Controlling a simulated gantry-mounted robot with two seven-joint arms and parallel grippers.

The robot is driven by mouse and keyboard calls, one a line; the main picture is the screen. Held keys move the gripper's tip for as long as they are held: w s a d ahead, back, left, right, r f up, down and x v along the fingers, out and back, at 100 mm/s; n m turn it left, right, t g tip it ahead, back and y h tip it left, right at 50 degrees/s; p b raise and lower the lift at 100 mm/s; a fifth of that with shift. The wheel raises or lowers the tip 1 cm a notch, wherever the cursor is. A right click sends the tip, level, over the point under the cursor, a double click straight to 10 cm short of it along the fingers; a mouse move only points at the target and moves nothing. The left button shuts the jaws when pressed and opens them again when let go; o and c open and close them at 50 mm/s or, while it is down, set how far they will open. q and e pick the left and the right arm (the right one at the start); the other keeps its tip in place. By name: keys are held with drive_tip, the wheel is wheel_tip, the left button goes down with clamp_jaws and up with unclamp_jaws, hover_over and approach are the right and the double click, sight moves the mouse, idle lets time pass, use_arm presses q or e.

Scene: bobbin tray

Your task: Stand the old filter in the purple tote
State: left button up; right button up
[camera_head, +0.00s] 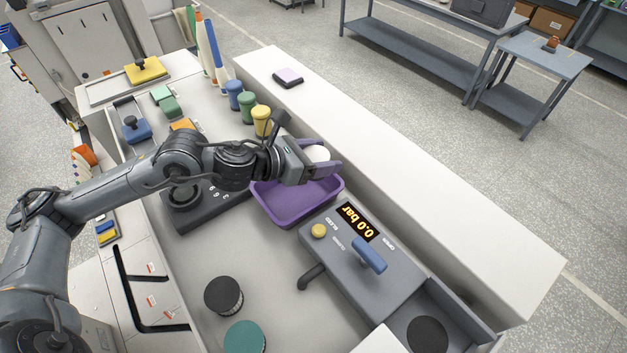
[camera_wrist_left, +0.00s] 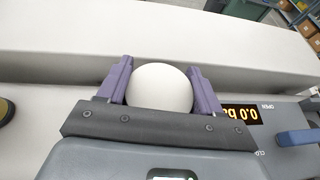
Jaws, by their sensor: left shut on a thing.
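My left gripper (camera_head: 325,170) is shut on a white round-topped thing (camera_head: 316,153), which appears to be the old filter. In the left wrist view, its smooth pale top (camera_wrist_left: 160,88) sits between the two purple fingers (camera_wrist_left: 160,85); its lower body is hidden. The purple tote (camera_head: 273,214) is a shallow open tray on the bench. The gripper and the held thing show over the tote's far edge; I cannot tell how high they are above it. The visible part of the tote's floor looks empty. My right gripper is not in view.
A grey unit (camera_head: 350,255) reading 0.0 bar, with a blue handle (camera_head: 369,254), stands right of the tote. A dark cylinder (camera_head: 224,296) and a green-topped one (camera_head: 245,337) stand in front. Coloured bobbins (camera_head: 247,107) stand behind. A white ledge (camera_head: 400,170) runs along the far side.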

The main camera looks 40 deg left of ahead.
use_arm(q)
drive_tip(key=shift+s+a+f+b, duration=0.4)
drive_tip(key=shift+s+a+f, duration=0.05)
drive_tip(key=shift+s, duration=0.1)
drive_tip(key=shift+f+b, duration=1.3)
drive_tip(key=shift+f, duration=0.75)
drive_tip(key=shift+r, duration=0.1)
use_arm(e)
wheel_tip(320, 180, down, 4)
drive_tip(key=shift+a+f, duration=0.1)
